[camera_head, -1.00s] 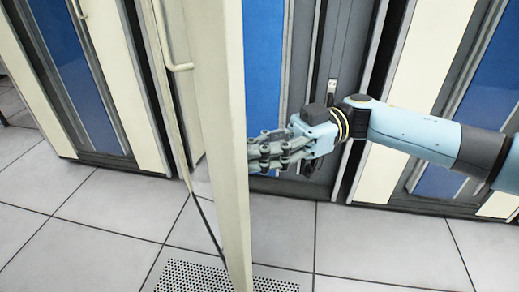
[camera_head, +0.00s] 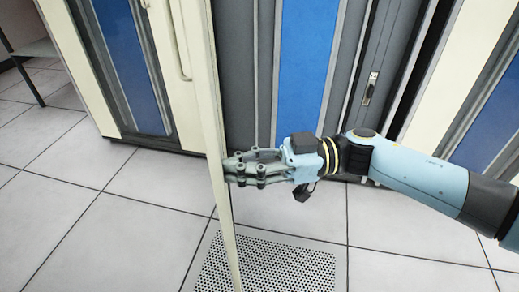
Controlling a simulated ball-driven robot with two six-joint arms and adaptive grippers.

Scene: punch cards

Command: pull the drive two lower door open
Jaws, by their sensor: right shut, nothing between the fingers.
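The cream door (camera_head: 212,130) stands swung out from the cabinet and shows nearly edge-on in the head view, left of centre. Its handle (camera_head: 182,40) is on the left side, near the top. My right gripper (camera_head: 232,171) is shut and empty. Its fingertips are at the right side of the door, touching it or very close; I cannot tell which. Behind the gripper is the cabinet front with a blue panel (camera_head: 305,70). My left gripper is not in view.
A perforated floor tile (camera_head: 280,268) lies below, right of the door's lower end. Grey floor tiles (camera_head: 70,215) are clear to the left. Another cream and blue cabinet (camera_head: 125,60) stands at the left, and a table (camera_head: 35,50) at the far left.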

